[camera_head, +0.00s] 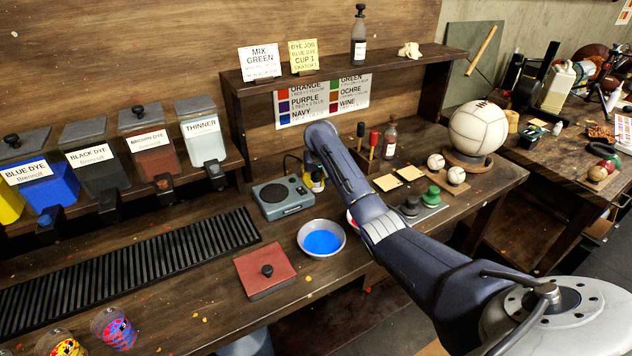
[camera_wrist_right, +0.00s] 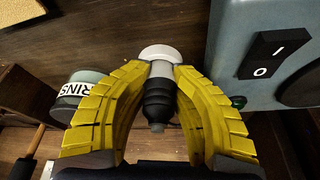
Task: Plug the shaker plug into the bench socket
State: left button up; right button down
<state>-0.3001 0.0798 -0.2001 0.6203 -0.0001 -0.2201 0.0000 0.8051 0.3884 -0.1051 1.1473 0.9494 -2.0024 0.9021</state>
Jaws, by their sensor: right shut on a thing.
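My right gripper (camera_wrist_right: 161,78) is shut on the shaker plug (camera_wrist_right: 160,96), with its yellow ribbed fingers on either side. The plug has a grey body and a black ribbed sleeve pointing toward the camera. A pale round piece (camera_wrist_right: 160,52) sits at the plug's far end; I cannot tell if it is the plug's flange or the bench socket. In the head view my right forearm hides most of the gripper and the plug. The teal shaker (camera_head: 283,197) stands on the bench, left of the gripper; its I/O switch (camera_wrist_right: 268,57) shows close by. My left gripper is out of view.
A rinse container (camera_wrist_right: 78,92) is left of the fingers in the wrist view. A bowl of blue dye (camera_head: 322,240) and a red lidded pad (camera_head: 265,270) lie in front of the shaker. A shelf (camera_head: 400,62) overhangs the bench's back. Balls and stamps (camera_head: 431,196) stand to the right.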

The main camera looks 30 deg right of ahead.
jog(key=shift+s+f, duration=0.15)
dwell(0.5)
jog(key=shift+d, duration=0.15)
dwell(1.0)
jog(key=shift+r, duration=0.25)
dwell(1.0)
jog(key=shift+s+f, duration=0.1)
jog(key=shift+f, duration=0.3)
dwell(1.2)
jog(key=shift+a+f, duration=0.25)
jog(key=shift+f, duration=0.35)
dwell(0.4)
jog(key=shift+r, duration=0.6)
dwell(0.4)
jog(key=shift+r, duration=0.1)
dwell(0.3)
jog(key=shift+d+r, duration=0.15)
jog(key=shift+d, duration=0.05)
dwell(0.8)
